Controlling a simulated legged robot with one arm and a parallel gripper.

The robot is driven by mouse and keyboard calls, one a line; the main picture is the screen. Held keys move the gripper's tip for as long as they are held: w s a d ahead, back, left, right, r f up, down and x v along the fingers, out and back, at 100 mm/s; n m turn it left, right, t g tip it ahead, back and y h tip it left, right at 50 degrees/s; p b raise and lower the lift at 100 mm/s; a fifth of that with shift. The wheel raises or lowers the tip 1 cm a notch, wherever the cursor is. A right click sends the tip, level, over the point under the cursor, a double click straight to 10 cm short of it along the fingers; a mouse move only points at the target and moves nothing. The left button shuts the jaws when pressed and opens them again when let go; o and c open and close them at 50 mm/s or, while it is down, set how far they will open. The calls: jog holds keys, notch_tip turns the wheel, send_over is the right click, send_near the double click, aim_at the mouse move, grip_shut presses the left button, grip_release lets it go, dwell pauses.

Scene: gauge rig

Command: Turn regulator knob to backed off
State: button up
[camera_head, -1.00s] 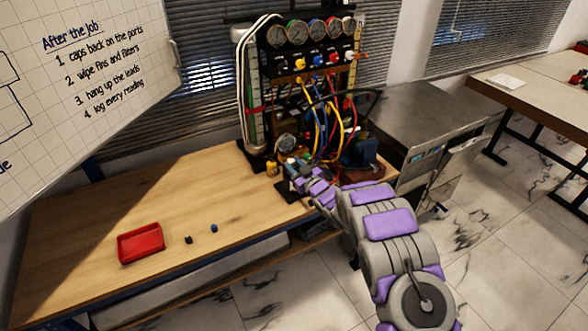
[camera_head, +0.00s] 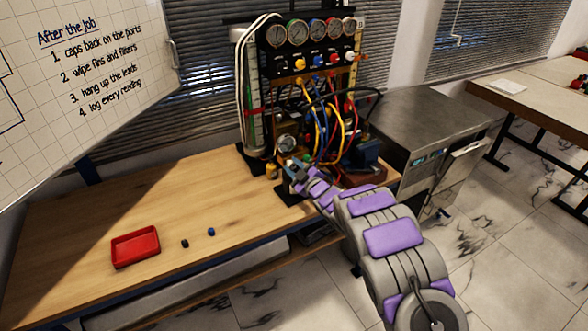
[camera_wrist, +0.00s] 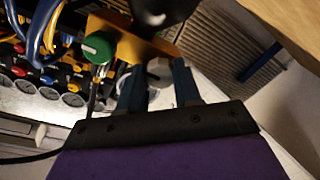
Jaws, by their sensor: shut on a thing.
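My gripper (camera_head: 293,168) is at the front foot of the gauge rig (camera_head: 310,60), just below a small round gauge (camera_head: 288,143). In the wrist view, the two blue fingers of my gripper (camera_wrist: 158,82) stand apart with a pale grey rounded piece (camera_wrist: 160,70) between them. This piece appears to be the regulator knob, gripped by the fingers; its setting cannot be read. A green knob (camera_wrist: 97,47) sits beside it on an orange-brown bracket (camera_wrist: 130,38). A dark rounded part (camera_wrist: 153,12) lies beyond the fingertips. In the head view, my gripper hides the knob.
Yellow, blue and red hoses (camera_head: 325,125) hang close behind my gripper. A metal cabinet (camera_head: 430,120) stands right.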

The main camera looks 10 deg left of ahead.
jog(key=shift+a+f, duration=0.1)
jog(key=shift+f, duration=0.1)
jog(key=o, duration=1)
jog(key=shift+r, duration=0.1)
jog(key=shift+o, duration=0.2)
jog(key=shift+s, duration=0.1)
jog(key=p+v, duration=0.3)
jog(key=v, duration=1.4)
